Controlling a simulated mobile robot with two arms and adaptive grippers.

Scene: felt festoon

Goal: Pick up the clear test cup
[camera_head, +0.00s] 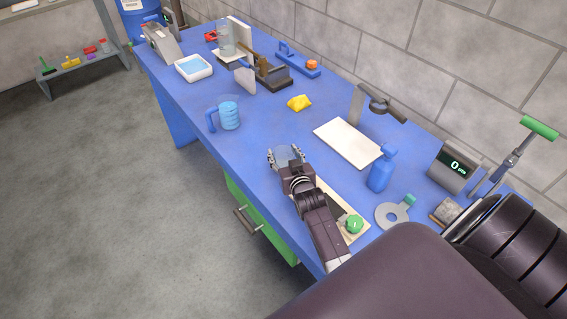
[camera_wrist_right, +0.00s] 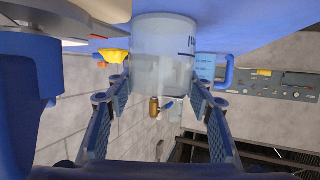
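The clear test cup (camera_head: 283,157) stands on the blue workbench (camera_head: 262,180), partly hidden behind my right gripper in the head view. My right gripper (camera_head: 285,159) is low over the bench, with its fingers spread at the cup's near side. In the right wrist view, which looks upside down, the clear cup (camera_wrist_right: 163,58) has dark marks on its wall and sits between and just beyond the open fingertips (camera_wrist_right: 160,82). I cannot tell whether either finger touches it. My left gripper is not in view.
A white board (camera_head: 347,144) and a blue bottle (camera_head: 381,170) are to the right. A green knob (camera_head: 352,223) is beside my forearm. The bench's front edge is close.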

